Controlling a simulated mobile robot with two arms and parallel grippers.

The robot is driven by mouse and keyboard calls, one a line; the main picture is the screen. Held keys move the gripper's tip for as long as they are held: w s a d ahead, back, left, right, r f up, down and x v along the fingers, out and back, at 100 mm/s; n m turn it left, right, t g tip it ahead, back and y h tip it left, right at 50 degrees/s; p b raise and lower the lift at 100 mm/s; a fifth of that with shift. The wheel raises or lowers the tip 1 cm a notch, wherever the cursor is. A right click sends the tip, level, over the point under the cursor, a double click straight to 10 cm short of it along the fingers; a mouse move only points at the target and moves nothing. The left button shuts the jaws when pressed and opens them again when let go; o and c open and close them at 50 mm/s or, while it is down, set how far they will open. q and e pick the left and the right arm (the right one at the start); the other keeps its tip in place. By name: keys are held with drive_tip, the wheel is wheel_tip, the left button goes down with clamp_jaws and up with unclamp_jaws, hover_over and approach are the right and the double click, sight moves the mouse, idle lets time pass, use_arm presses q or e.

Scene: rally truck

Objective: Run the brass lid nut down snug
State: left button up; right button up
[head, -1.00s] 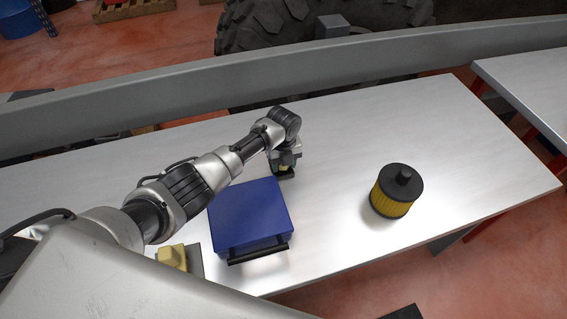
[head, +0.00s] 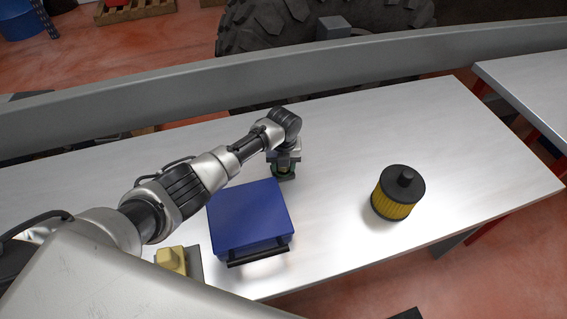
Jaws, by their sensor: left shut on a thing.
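My left gripper (head: 285,170) points down at the bench behind the blue case. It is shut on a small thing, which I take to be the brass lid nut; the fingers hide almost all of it. A dark and green fixture (head: 284,176) shows just under the fingers, too small and covered to make out well. My right gripper is not in view.
A blue case (head: 248,215) with a black handle sits in front of the gripper. A yellow and black filter (head: 398,192) stands to the right. A yellow block (head: 171,260) lies at the near left. The bench (head: 440,130) is clear at right.

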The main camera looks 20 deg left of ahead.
use_arm(q)
drive_tip(key=o, duration=0.7)
drive_tip(key=shift+w+r, duration=0.2)
drive_tip(key=shift+r, duration=0.1)
drive_tip(key=shift+c, duration=0.2)
drive_tip(key=shift+o, duration=1.4)
drive_tip(key=shift+s+f, duration=0.1)
drive_tip(key=shift+s, duration=0.1)
wheel_tip(320, 180, up, 11)
drive_tip(key=b, duration=0.1)
drive_tip(key=shift+f, duration=0.15)
